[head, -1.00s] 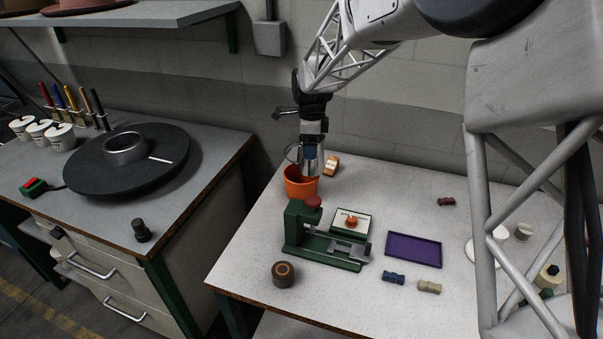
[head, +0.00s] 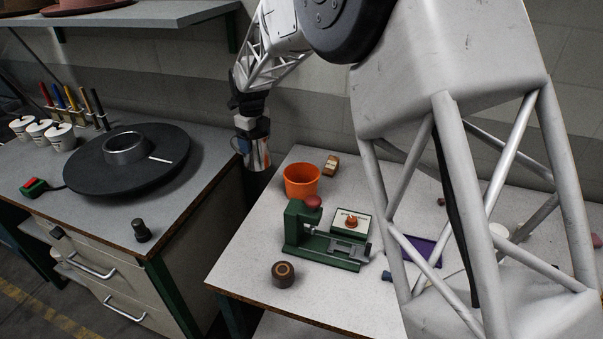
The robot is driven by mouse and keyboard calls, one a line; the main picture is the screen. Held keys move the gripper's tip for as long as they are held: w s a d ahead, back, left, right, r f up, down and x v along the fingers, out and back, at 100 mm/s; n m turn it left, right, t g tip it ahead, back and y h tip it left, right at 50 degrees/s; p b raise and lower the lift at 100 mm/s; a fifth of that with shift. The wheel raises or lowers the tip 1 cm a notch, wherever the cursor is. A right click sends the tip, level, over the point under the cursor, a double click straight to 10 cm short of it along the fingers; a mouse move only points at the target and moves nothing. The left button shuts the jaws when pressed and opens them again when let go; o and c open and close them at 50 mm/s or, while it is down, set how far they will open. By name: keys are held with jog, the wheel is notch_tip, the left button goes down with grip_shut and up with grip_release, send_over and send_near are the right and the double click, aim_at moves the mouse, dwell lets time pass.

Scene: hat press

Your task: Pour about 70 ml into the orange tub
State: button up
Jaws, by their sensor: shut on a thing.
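The orange tub (head: 301,181) stands upright on the speckled table, behind the green press. My gripper (head: 246,141) is left of the tub and higher, over the gap between the two benches. It is shut on a shiny metal vessel (head: 259,155), which hangs clear of the table and apart from the tub. The vessel looks close to upright. Its contents and the fingertips are too small to make out. The inside bottom of the tub is hidden by its front wall.
The green press (head: 322,243), a round brown block (head: 284,273) and a small wooden block (head: 331,165) stand near the tub. A purple tray (head: 424,250) is partly behind my arm. The left bench holds a black turntable (head: 90,172) and a dark knob (head: 141,230).

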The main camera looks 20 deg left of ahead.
aim_at(266, 161)
notch_tip(266, 161, down, 8)
jog(key=shift+f, duration=0.2)
jog(key=shift+d, duration=0.1)
dwell(0.5)
jog(key=shift+w+d+r+g+y, duration=0.1)
jog(key=shift+d+r+g+y, duration=0.1)
jog(key=shift+d+y, duration=0.65)
jog(key=shift+w+d+r+g+y, duration=0.1)
jog(key=shift+d+r+y, duration=0.1)
jog(key=shift+d+y, duration=0.6)
jog(key=shift+w+d+r+g+y, duration=0.15)
jog(key=shift+d+r+y, duration=0.45)
jog(key=shift+y, duration=0.6)
jog(key=shift+d+r+g+y, duration=0.2)
jog(key=shift+d+r+y, duration=0.35)
jog(key=shift+y, duration=0.7)
jog(key=shift+w+d+r+g+y, duration=0.15)
jog(key=shift+d+r+y, duration=0.4)
jog(key=shift+y, duration=0.65)
jog(key=shift+d+r+y+p, duration=0.25)
jog(key=shift+y, duration=0.6)
jog(key=shift+d+r+y+p, duration=0.2)
jog(key=shift+d+y+p, duration=0.05)
jog(key=shift+y, duration=0.6)
